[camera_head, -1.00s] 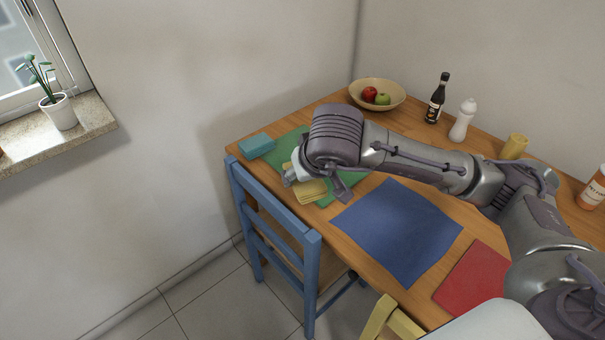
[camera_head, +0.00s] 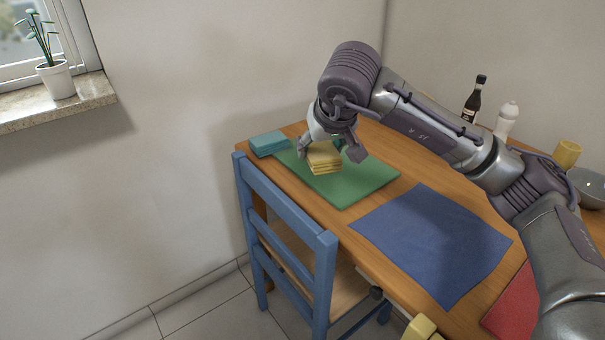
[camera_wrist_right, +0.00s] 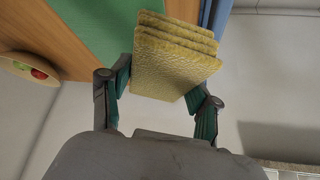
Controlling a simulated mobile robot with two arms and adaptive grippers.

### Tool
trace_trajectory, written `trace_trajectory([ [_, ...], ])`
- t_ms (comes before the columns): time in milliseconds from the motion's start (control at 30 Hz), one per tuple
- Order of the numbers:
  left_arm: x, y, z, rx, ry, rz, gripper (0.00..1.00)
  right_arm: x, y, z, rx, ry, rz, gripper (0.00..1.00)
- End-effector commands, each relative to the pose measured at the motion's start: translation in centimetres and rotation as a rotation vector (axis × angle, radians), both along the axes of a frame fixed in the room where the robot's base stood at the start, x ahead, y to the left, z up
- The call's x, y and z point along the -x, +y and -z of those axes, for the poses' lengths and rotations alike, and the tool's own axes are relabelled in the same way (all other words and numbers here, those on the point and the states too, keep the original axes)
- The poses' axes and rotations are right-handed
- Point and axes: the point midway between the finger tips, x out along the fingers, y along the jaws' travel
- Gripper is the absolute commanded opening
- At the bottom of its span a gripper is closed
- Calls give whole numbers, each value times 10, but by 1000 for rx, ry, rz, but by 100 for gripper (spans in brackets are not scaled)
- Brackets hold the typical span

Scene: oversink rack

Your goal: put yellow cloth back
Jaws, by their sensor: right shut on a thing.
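The yellow cloth (camera_head: 324,160) is a folded, layered stack in the head view. My right gripper (camera_head: 330,150) is shut on it and holds it over the green mat (camera_head: 362,186). Whether the cloth touches the mat is hard to tell. In the right wrist view the cloth (camera_wrist_right: 172,58) sits between the two fingers of my right gripper (camera_wrist_right: 160,95), with the green mat (camera_wrist_right: 98,28) behind it. My left gripper is not in view.
A teal folded cloth (camera_head: 269,143) lies at the table's left corner. A blue mat (camera_head: 432,243) and a red mat (camera_head: 515,308) lie further right. A blue chair (camera_head: 285,215) stands against the table's front edge. A dark bottle (camera_head: 473,102) and a white bottle (camera_head: 506,120) stand behind my arm.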

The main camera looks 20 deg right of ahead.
Motion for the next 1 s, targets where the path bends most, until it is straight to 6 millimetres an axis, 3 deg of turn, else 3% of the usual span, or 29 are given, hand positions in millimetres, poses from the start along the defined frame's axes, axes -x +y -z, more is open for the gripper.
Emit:
trace_trajectory([
  [300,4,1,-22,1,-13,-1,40,-71,4,45,-2,5,3,29],
  [433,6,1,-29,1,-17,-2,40,-92,4,57,-2,3,3,29],
  [667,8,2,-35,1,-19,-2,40,-104,4,67,1,1,1,29],
  [900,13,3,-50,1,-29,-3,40,-103,5,101,0,3,-1,29],
  [1000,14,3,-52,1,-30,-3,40,-103,5,104,1,0,-1,29],
])
